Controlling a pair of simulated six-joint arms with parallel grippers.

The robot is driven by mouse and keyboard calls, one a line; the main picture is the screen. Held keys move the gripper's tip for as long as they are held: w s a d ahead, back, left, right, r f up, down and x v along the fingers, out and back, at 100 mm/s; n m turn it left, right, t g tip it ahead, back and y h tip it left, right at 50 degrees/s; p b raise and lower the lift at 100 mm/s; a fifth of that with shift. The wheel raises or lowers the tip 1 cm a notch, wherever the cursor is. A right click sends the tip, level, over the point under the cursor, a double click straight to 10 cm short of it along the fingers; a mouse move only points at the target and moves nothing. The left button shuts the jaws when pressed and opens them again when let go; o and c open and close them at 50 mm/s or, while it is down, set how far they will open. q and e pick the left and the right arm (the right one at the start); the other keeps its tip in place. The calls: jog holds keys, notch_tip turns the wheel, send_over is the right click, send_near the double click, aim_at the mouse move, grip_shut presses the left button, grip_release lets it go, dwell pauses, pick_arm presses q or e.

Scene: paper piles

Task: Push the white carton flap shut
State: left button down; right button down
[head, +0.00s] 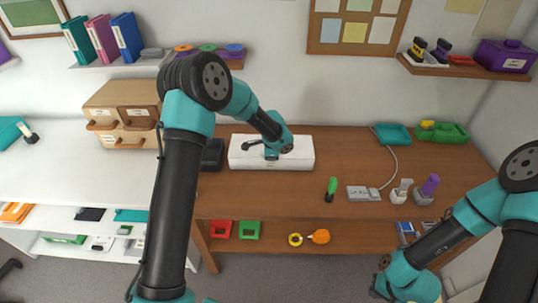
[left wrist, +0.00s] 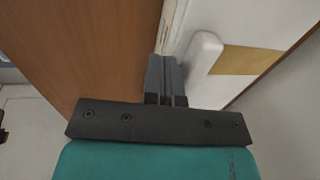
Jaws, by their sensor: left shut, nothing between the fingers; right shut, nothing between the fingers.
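The white carton (head: 300,150) lies on the brown table, near the wall. My left gripper (head: 271,157) is over the middle of its front side, partly hiding it. In the left wrist view its shut, empty fingers (left wrist: 166,75) are close beside a white rounded bar (left wrist: 205,52) on the carton. I cannot tell whether they touch. A tan strip (left wrist: 240,60) crosses the carton's white face (left wrist: 265,22). How far the flap stands open is not clear. My right arm is at the lower right of the head view; its fingers do not show.
The brown table (head: 350,155) also carries a black box (head: 212,154) left of the carton. A green-handled tool (head: 331,188), a grey device (head: 362,193) with a cable and a teal tray (head: 391,134) are to the right. Cardboard drawers (head: 122,112) stand on the white table at left.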

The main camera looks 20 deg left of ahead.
pick_arm(q)
jog(key=shift+w, duration=0.1)
dwell(0.3)
jog(key=shift+w+a+r, duration=0.2)
jog(key=shift+w+a, duration=0.05)
jog(key=shift+w, duration=0.45)
